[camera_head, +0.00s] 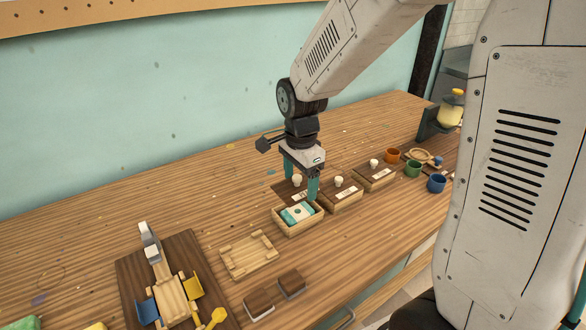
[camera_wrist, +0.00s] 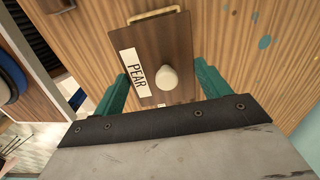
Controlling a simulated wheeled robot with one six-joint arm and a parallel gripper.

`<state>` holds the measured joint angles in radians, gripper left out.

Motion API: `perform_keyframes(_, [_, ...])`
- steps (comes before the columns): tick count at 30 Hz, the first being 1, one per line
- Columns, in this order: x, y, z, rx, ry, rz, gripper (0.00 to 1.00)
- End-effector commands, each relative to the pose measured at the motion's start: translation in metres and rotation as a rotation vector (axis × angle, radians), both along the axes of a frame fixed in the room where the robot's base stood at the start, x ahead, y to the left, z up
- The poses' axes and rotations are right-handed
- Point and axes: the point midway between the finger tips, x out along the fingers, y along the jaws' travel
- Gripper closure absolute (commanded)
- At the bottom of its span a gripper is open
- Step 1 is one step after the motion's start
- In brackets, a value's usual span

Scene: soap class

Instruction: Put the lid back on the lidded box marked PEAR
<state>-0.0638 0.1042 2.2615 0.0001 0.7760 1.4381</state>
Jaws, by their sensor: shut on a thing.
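The brown lid (camera_wrist: 182,45) has a white knob and a white label reading PEAR, seen in the wrist view. My gripper (camera_wrist: 165,88) is shut on this lid, with one teal finger at each side and the knob between them. In the head view my gripper (camera_head: 300,180) is over the counter, with the lid (camera_head: 284,189) between its fingers, at the back of an open wooden box (camera_head: 301,228). A teal and white item lies in that box. I cannot tell how high the lid is above the counter. No label is readable on the open box.
Two lidded boxes (camera_head: 345,204) (camera_head: 380,184) stand right of the open box. Orange (camera_head: 393,156), green (camera_head: 413,169) and blue (camera_head: 437,183) cups are farther right. A wooden tray (camera_head: 248,255), two brown blocks (camera_head: 258,303) (camera_head: 291,283) and a dark board (camera_head: 130,270) are at the left front.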

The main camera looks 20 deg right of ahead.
Motion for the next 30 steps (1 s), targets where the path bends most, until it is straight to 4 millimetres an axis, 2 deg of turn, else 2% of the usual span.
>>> perform_keyframes(5, [0.0, 0.001, -0.005, 0.0, 0.002, 0.002, 0.47])
perform_keyframes(21, [0.0, 0.0, -0.053, 0.0, 0.001, 0.0, 0.47])
perform_keyframes(30, [0.0, 0.0, -0.062, 0.0, 0.001, 0.0, 0.47])
